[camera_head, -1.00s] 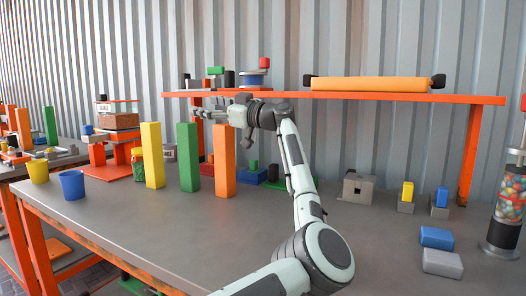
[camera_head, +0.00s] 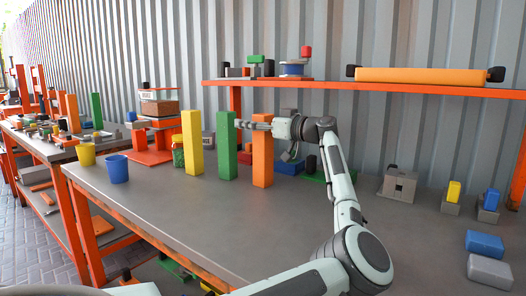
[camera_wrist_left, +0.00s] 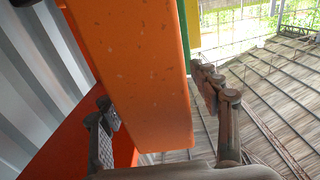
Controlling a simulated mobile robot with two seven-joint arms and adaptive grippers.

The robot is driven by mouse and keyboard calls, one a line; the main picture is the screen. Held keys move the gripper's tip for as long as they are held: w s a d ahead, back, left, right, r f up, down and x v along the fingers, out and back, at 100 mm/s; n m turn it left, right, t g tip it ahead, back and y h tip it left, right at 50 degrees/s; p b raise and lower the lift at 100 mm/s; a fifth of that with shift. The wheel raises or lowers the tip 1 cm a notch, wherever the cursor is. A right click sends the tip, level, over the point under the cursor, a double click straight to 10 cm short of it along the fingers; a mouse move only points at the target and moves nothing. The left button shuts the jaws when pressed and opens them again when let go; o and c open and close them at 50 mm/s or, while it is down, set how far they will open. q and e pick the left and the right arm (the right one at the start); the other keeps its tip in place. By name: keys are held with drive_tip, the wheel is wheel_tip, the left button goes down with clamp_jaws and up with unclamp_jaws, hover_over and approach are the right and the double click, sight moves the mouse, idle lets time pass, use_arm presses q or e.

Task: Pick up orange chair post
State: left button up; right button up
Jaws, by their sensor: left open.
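The orange chair post (camera_head: 263,166) stands upright on the grey table, right of a green post (camera_head: 227,150) and a yellow post (camera_head: 193,145). My left gripper (camera_head: 252,124) is level with the upper part of the orange post, its fingers pointing left and overlapping it. In the left wrist view the orange post (camera_wrist_left: 140,80) fills the space between the open fingers of my left gripper (camera_wrist_left: 160,112), one on each side. I cannot tell whether either finger touches it. My right gripper is not in view.
An orange shelf (camera_head: 340,88) runs behind the table. Small blocks lie at the right. The grey table (camera_head: 190,215) is clear in front.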

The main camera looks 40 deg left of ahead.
use_arm(q)
drive_tip(key=shift+d, duration=0.1)
clamp_jaws()
idle(0.3)
drive_tip(key=shift+r, duration=0.1)
idle(0.8)
